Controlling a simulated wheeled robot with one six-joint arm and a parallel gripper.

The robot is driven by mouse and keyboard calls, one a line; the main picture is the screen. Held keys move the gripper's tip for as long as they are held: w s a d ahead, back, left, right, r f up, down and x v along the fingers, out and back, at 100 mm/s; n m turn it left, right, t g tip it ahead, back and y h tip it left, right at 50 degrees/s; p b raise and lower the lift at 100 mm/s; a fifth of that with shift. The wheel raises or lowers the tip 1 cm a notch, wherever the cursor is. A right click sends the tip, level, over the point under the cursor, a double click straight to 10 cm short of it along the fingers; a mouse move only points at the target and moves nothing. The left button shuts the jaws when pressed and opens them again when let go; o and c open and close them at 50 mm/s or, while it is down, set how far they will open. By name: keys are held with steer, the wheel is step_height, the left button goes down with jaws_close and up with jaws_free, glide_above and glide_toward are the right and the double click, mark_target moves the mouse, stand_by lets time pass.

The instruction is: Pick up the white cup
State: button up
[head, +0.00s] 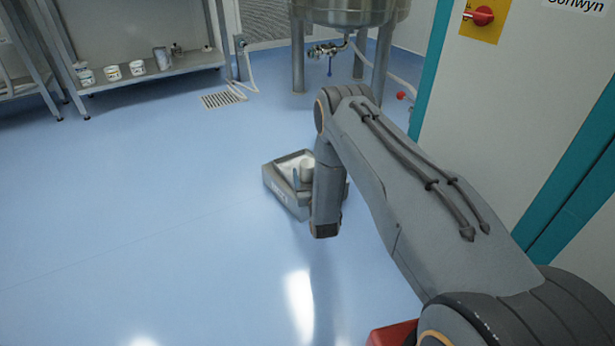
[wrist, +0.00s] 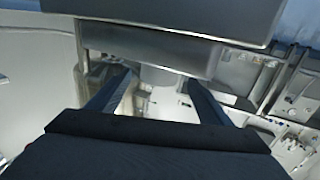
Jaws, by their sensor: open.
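The head view does not show the fingertips clearly.
A metal shelf (head: 150,74) at the back left holds several white tubs. A steel tank (head: 350,12) on legs stands at the back. A white wall panel with teal edges (head: 430,70) is at the right. The floor left of the box is clear.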

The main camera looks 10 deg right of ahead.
mark_target(306, 160)
steer(key=shift+w+d+b, duration=0.2)
steer(key=shift+w+b, duration=1.65)
steer(key=shift+w, duration=0.85)
steer(key=c, duration=1.1)
